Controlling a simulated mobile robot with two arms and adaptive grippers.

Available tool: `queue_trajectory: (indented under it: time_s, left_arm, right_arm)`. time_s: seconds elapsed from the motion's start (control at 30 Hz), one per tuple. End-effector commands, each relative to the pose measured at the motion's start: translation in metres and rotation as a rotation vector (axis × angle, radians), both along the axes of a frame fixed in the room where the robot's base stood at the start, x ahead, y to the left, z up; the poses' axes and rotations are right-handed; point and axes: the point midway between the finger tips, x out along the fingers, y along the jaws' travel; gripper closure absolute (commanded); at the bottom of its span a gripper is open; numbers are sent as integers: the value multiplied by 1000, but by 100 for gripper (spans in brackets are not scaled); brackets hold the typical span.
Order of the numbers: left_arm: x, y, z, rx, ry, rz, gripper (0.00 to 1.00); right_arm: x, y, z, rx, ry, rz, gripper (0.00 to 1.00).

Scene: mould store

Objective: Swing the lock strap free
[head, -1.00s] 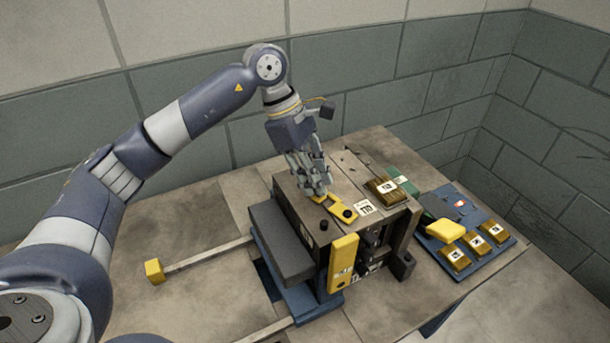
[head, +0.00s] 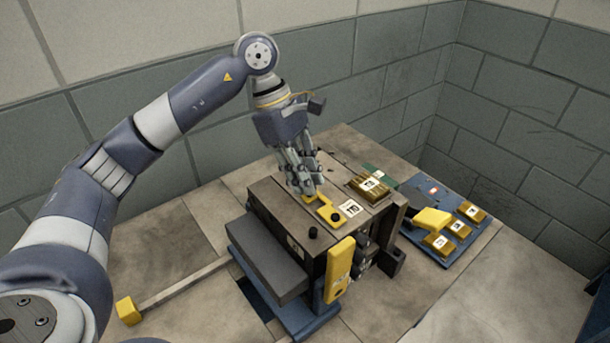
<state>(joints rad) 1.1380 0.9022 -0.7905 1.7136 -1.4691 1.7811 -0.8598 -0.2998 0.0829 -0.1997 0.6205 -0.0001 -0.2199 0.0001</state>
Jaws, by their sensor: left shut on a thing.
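The mould block (head: 275,192) stands on the bench. My left gripper (head: 311,190) reaches down from above and is shut on the strap's far end, which the fingers partly hide. A larger yellow bar (head: 340,268) sits upright on the block's front face. My right gripper is not in view.
A gold block (head: 368,187) with a label sits on the mould top, right of the strap. A blue tray (head: 470,230) with several gold blocks and a yellow piece stands to the right. A yellow-tipped rod (head: 185,281) projects left from the mould.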

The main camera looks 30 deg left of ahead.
Motion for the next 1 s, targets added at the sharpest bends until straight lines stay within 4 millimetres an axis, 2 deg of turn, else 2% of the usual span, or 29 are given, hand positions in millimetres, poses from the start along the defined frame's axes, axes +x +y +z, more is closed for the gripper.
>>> queue_trajectory:
  time_s: [0.1,0.13,0.2,0.23,0.53,0.67,1.0]
  left_arm:
    - [-2,-3,-4,-3,8,-10,100]
    - [-2,-4,-4,-3,8,-10,78]
    - [-2,-4,-4,-3,8,-10,62]
    - [-2,-3,-4,-3,8,-10,60]
    - [-1,-2,-1,-2,3,-4,60]
    - [0,2,8,-3,1,-3,60]
    - [3,27,72,-3,0,-4,60]
  right_arm:
    - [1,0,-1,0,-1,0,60]
    - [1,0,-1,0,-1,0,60]
    - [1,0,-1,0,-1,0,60]
    - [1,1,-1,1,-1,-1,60]
    - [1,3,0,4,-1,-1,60]
    - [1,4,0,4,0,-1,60]
    - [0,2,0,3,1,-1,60]
